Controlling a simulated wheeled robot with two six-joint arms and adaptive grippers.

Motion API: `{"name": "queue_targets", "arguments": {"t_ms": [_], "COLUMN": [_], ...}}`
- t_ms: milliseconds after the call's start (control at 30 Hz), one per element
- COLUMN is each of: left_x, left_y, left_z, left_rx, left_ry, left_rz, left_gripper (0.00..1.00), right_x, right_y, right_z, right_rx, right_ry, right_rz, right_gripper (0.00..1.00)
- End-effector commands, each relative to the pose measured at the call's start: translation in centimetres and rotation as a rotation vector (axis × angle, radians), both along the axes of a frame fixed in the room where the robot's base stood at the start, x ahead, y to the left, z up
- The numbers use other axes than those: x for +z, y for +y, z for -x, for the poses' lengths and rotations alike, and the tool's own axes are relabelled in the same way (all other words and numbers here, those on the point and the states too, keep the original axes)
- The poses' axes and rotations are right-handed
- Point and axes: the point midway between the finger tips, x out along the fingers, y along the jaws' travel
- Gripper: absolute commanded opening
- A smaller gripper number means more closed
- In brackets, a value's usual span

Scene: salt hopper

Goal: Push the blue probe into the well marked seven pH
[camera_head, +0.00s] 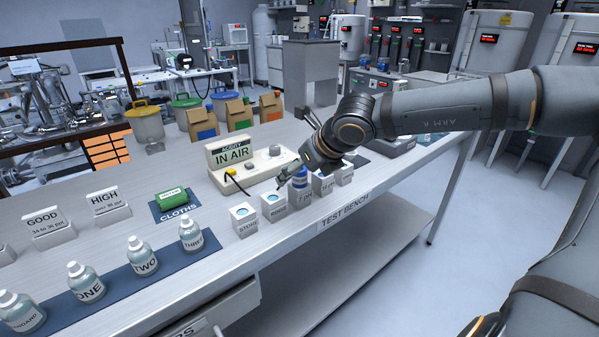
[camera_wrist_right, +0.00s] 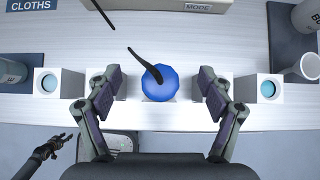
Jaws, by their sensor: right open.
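The blue probe (camera_head: 299,179) stands at the middle block of a row of white well blocks at the bench's front edge. My right gripper (camera_head: 315,175) is over it, open, one finger on each side. In the right wrist view the probe's round blue top (camera_wrist_right: 160,84) lies between the spread fingers (camera_wrist_right: 157,95), apart from both. A black cable runs from its top. How deep the probe sits is hidden. The STORE block (camera_head: 244,221) and RINSE block (camera_head: 273,207) stand left of it. Two blocks (camera_head: 322,185) stand right, labels unclear. A dark claw, likely my left gripper (camera_wrist_right: 52,148), shows low left.
The meter box (camera_head: 254,172) with a sign reading ACIDITY IN AIR stands just behind the wells. Labelled bottles (camera_head: 190,237) stand on a dark mat (camera_head: 165,270) at left. A green roll (camera_head: 171,197) lies behind them. The bench's front edge is close to the blocks.

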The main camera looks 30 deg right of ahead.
Motion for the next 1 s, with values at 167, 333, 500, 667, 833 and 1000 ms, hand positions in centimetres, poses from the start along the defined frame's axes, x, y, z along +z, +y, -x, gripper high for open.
{"name": "queue_targets", "arguments": {"t_ms": [167, 333, 500, 667, 833, 1000], "left_x": [0.0, -0.4, -0.6, -1.0, -1.3, -1.6], "left_y": [0.1, 0.0, 0.0, 0.0, -0.1, -0.1], "left_z": [0.1, 0.0, 0.0, -0.1, -0.1, -0.1], "left_rx": [0.0, 0.0, 0.0, 0.0, 0.0, 0.0], "left_ry": [0.001, 0.0, -0.001, -0.002, -0.002, -0.002], "left_rz": [0.0, 0.0, 0.0, 0.001, 0.001, 0.001], "left_gripper": [0.4, 0.4, 0.4, 0.4, 0.4, 0.4], "right_x": [0.0, 0.7, 1.4, 2.2, 2.9, 3.7], "right_y": [0.0, -0.1, -0.1, -0.2, -0.2, -0.3], "right_z": [0.0, 0.5, 1.2, 1.8, 2.4, 3.1], "right_rx": [0.0, -0.002, 0.001, -0.002, 0.001, -0.001], "right_ry": [-0.001, -0.003, -0.003, -0.002, -0.003, -0.002], "right_rz": [0.0, -0.002, -0.001, -0.001, -0.001, -0.001], "right_gripper": [0.81, 0.81, 0.81, 0.81, 0.81, 0.81]}}
